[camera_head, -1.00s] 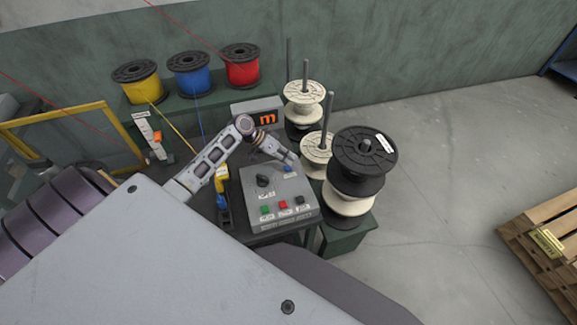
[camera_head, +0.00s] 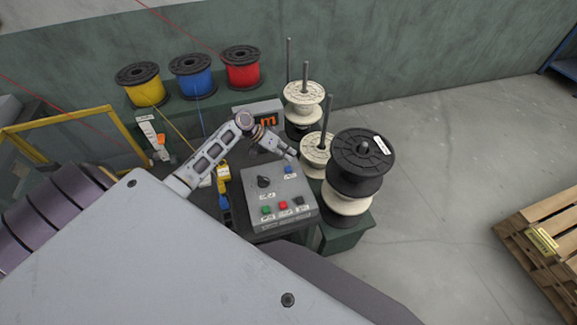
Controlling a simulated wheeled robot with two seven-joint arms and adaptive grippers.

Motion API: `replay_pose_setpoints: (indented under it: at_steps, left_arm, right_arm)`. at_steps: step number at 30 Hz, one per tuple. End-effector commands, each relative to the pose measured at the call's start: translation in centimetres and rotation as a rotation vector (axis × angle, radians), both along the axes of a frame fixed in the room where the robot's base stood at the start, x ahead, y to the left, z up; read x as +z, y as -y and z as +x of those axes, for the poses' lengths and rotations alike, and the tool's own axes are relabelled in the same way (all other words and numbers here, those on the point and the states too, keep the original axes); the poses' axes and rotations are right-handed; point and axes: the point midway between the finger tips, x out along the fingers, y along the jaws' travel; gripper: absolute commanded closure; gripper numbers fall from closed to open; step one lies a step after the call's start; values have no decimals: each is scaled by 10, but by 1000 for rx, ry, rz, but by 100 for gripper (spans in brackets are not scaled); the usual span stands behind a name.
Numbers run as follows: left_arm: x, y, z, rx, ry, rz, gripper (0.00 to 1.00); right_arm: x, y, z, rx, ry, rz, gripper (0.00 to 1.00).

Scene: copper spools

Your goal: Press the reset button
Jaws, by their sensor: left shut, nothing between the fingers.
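A grey control box (camera_head: 279,192) stands in the middle of the head view. On its face are a blue button (camera_head: 289,170) at the upper right, a black knob (camera_head: 263,182), a green button (camera_head: 266,210), a red button (camera_head: 283,205) and a black button (camera_head: 299,201). The labels are too small to read, so I cannot tell which is the reset button. My left gripper (camera_head: 291,153) is shut and empty. In the picture it lies just above the blue button, apart from it. My right gripper is not in view.
White and black spools (camera_head: 362,156) are stacked on poles right of the box. Yellow, blue and red spools (camera_head: 243,68) sit on a green shelf behind. A yellow frame (camera_head: 60,119) is at the left, and wooden pallets (camera_head: 548,240) lie at the right with free floor between.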

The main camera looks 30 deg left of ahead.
Motion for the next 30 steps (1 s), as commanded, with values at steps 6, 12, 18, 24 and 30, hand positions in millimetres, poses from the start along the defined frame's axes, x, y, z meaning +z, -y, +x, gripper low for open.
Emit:
replay_pose_setpoints:
  at_steps: [6, 12, 18, 24, 30]
  left_arm:
    - [16, 0, 0, 0, 0, 0, 100]
    - [24, 0, 0, 0, 0, 0, 100]
    - [24, 0, 0, 0, 0, 0, 100]
    - [24, 0, 0, 0, 0, 0, 100]
    - [24, 0, 0, 0, 0, 0, 100]
  right_arm:
    - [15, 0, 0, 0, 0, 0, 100]
    - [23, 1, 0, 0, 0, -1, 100]
    - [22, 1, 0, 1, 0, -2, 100]
    - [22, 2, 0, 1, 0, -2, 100]
    - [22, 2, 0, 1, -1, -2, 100]
